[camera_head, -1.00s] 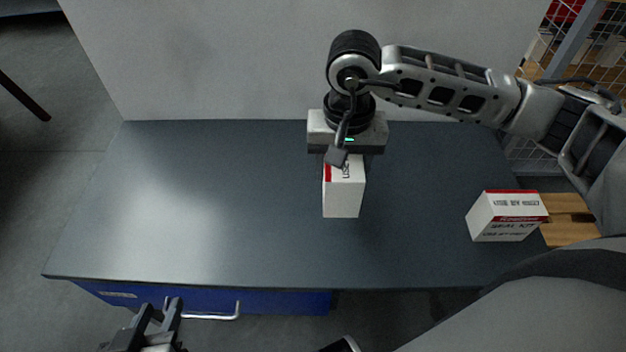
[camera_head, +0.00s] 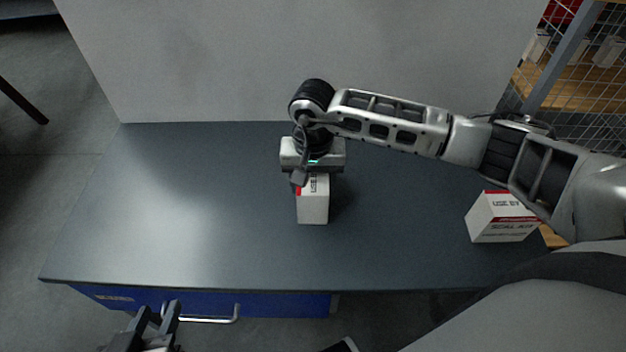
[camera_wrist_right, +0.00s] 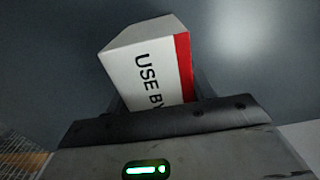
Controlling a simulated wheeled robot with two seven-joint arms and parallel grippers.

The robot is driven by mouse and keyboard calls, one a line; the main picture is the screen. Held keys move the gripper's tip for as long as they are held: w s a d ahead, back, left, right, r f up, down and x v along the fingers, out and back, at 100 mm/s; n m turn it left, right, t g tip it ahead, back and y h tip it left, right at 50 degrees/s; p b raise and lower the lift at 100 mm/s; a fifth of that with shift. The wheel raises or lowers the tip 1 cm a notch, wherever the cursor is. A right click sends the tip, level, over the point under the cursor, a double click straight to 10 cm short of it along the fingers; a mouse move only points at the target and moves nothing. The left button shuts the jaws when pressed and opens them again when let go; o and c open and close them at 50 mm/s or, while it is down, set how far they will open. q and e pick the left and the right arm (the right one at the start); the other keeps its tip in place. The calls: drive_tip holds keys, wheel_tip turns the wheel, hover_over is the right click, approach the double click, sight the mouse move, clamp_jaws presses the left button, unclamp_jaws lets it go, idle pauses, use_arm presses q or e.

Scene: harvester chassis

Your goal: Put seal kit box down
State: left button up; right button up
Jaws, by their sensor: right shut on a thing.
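A white box with a red band (camera_head: 314,207) is held by my right gripper (camera_head: 311,180) over the middle of the dark tabletop. In the right wrist view the box (camera_wrist_right: 147,68) shows "USE BY" lettering, and the right gripper (camera_wrist_right: 155,108) is shut on it; its fingers are mostly hidden. I cannot tell whether the box touches the tabletop. My left gripper (camera_head: 158,318) is open and empty in front of the table's front edge, at lower left.
The dark grey tabletop (camera_head: 180,220) is clear on the left and around the held box. A blue drawer front with a handle (camera_head: 210,319) lies below the front edge. A pale wall (camera_head: 250,60) stands behind. Wire mesh and shelving (camera_head: 575,75) are at upper right.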

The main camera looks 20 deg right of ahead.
drive_tip(key=shift+f+b, duration=0.25)
drive_tip(key=shift+b, duration=0.05)
drive_tip(key=o, duration=1.1)
drive_tip(key=shift+r, duration=0.1)
